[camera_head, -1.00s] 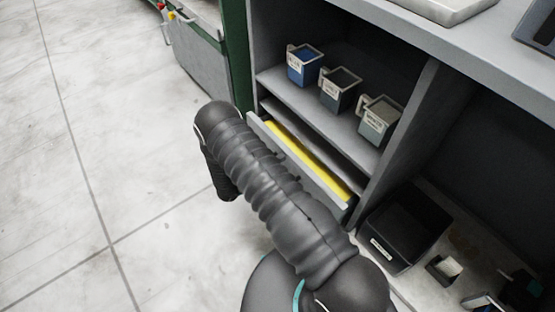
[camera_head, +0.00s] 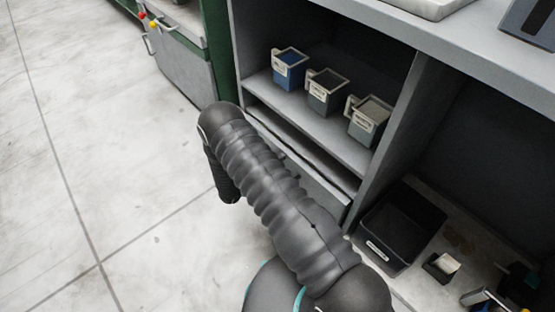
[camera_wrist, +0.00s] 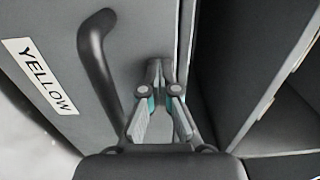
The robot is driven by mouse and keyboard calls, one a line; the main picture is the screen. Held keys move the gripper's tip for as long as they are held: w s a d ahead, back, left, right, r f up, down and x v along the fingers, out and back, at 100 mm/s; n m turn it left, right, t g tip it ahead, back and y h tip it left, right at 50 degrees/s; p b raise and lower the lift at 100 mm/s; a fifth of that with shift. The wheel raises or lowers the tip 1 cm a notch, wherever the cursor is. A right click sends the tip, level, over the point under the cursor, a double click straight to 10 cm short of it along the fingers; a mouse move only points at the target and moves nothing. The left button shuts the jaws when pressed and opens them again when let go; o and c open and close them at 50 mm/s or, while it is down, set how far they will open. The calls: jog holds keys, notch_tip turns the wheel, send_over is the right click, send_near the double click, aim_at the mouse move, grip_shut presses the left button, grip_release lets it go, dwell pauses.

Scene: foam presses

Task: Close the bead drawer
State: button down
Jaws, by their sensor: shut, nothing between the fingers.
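The bead drawer (camera_head: 325,190) is in the grey cabinet, below the shelf of cups. In the head view its front sits close to the cabinet face and no yellow inside shows; my arm covers part of it. The wrist view shows a grey drawer front (camera_wrist: 135,45) with a dark curved handle (camera_wrist: 92,60) and a label reading YELLOW (camera_wrist: 40,75). My gripper (camera_wrist: 160,75) is shut and empty, right of the handle, with its tips at or very near the drawer front. I cannot tell whether they touch. The head view does not show the gripper clearly.
A blue cup (camera_head: 290,69) and two grey cups (camera_head: 327,92) (camera_head: 368,121) stand on the shelf above. A black bin (camera_head: 402,228) lies in the open bay to the right. A green-framed unit (camera_head: 215,50) stands at the left. The floor at left is clear.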

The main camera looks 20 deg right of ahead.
jog(key=shift+w+d+r, duration=0.1)
jog(key=shift+w, duration=0.2)
jog(key=b+v, duration=0.1)
jog(key=v, duration=1.3)
jog(key=shift+s, duration=0.2)
